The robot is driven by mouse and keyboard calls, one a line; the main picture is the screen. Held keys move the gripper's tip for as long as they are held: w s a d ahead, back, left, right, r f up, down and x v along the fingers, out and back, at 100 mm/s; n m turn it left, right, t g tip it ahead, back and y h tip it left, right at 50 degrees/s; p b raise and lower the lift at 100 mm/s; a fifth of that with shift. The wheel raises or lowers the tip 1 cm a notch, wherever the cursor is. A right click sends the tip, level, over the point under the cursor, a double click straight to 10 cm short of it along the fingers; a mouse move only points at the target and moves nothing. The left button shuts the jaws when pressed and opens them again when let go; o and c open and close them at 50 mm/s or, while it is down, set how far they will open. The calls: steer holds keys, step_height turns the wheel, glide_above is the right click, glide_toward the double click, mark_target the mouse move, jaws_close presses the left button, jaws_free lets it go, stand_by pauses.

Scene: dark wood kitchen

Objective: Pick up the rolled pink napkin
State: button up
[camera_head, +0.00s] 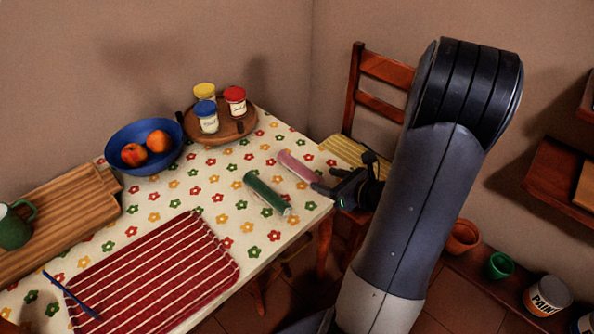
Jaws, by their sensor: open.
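The rolled pink napkin (297,165) lies on the flowered tablecloth near the table's right edge. My gripper (325,181) is open at that edge, with its fingers pointing left toward the napkin. The fingertips are close to the napkin's lower right end; I cannot tell whether they touch it. A dark green roll (266,193) lies to the left of and in front of the pink one, roughly parallel to it.
A wooden tray (240,128) with several jars and a blue bowl (118,153) of fruit stand behind. Cutting boards (70,213) and a green mug (14,228) are left. A chair (352,100) stands beyond the table.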

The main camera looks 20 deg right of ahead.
mark_target(317, 176)
steer(key=shift+x, duration=3.35)
steer(key=shift+a+r, duration=0.1)
steer(key=shift+a, duration=0.05)
steer(key=shift+c, duration=0.5)
steer(key=c, duration=0.9)
steer(key=shift+c, duration=0.2)
